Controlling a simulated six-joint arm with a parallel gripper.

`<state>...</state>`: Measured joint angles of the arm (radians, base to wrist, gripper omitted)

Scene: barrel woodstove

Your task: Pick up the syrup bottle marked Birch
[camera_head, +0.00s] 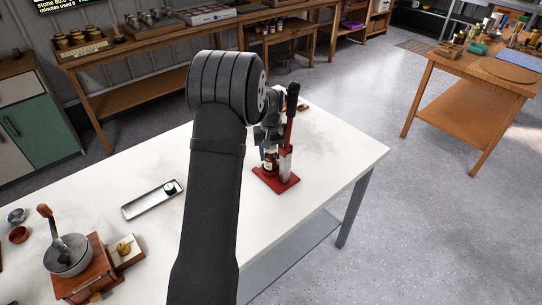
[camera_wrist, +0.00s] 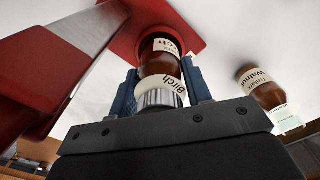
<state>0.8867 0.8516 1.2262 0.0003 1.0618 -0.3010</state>
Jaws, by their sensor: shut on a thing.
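A brown bottle (camera_wrist: 160,64) with a silver cap stands between my fingers in the wrist view; a cream label near its neck reads "Birch". A second label lower down is partly cut off and ends in "ch". My gripper (camera_wrist: 163,84) is shut on this bottle, with a blue finger on each side. In the head view the bottle (camera_head: 270,161) shows small below my gripper (camera_head: 267,140), over or on the red base (camera_head: 277,181) of a lever press. I cannot tell whether its bottom touches that base.
The press's red upright and dark lever (camera_head: 291,112) stand close beside the bottle. Another brown bottle (camera_wrist: 262,88), labelled "Walnut", is to the right in the wrist view. A tray (camera_head: 148,201) and a grinder (camera_head: 82,266) sit on the white table (camera_head: 335,150).

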